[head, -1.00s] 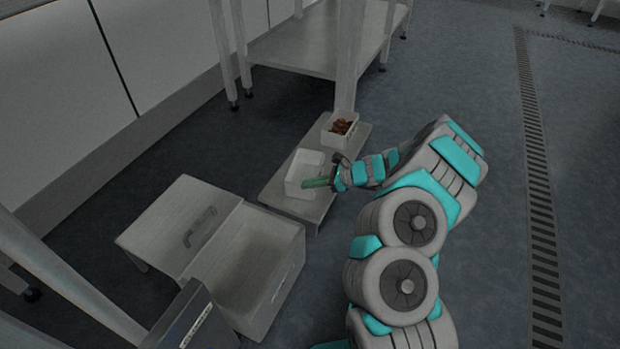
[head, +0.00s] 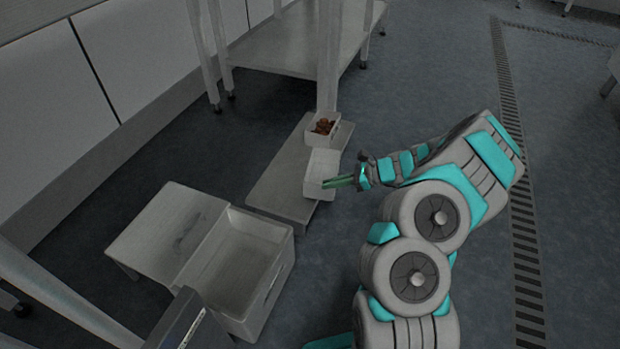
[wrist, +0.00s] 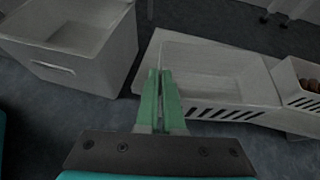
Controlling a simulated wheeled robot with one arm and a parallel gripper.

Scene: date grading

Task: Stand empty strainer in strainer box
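A second slotted strainer holding brown dates (head: 323,127) stands at the far end of the low bench (head: 275,190). A low pale stand (head: 165,225) adjoins the large box. A table leg rises behind the bench.

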